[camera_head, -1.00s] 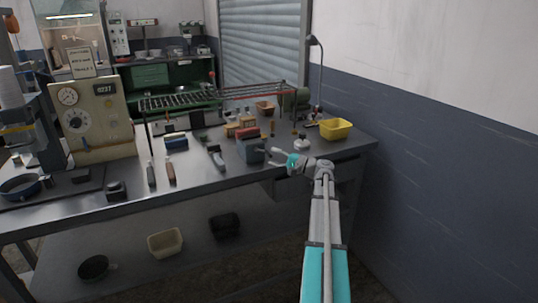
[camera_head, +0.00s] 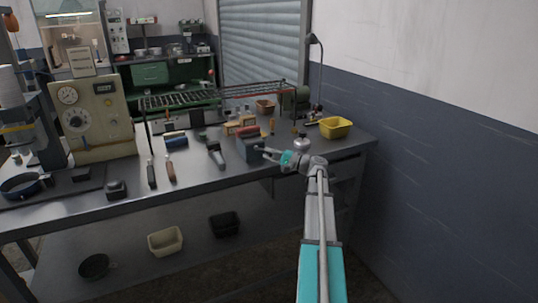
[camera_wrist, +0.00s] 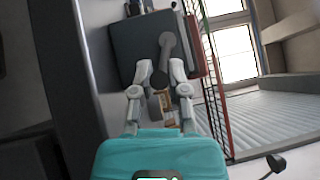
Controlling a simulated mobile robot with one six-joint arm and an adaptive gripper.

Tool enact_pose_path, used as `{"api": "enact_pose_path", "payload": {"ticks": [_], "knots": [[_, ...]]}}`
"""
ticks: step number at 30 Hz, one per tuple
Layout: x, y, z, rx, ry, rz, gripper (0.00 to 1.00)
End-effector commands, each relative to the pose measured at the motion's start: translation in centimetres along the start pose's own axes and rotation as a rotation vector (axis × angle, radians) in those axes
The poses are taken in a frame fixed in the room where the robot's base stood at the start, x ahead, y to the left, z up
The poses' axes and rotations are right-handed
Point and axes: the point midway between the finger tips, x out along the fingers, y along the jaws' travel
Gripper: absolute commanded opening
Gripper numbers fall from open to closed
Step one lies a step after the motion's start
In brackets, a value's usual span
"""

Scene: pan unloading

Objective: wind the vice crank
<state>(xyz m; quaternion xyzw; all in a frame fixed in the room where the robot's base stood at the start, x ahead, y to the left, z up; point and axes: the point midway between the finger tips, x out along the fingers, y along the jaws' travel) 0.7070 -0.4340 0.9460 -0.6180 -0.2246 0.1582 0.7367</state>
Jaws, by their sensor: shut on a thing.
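The vice (camera_head: 250,146), a grey block with a red top, stands near the front edge of the metal bench. In the wrist view its grey body (camera_wrist: 128,52) fills the upper middle. The vice crank (camera_wrist: 166,48) is a dark grey arm on the facing side, with a round knob at its lower end. My gripper (camera_head: 266,153) reaches the vice from the right. In the wrist view the fingers of my gripper (camera_wrist: 160,76) are on either side of the crank's knob end, shut on it. The crank is too small to make out in the head view.
A round silver object (camera_head: 302,144) stands close behind my wrist. A yellow bin (camera_head: 336,128) is at the bench's right end, near the wall. A wire rack (camera_head: 215,95) spans the back. Several hand tools lie left of the vice.

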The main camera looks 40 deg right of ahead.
Motion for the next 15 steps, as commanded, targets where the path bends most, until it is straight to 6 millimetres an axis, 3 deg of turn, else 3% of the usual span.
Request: {"api": "enact_pose_path", "payload": {"ticks": [15], "knots": [[0.0,-0.55,-0.03,-0.038,0.001,0.038,0.0]]}}
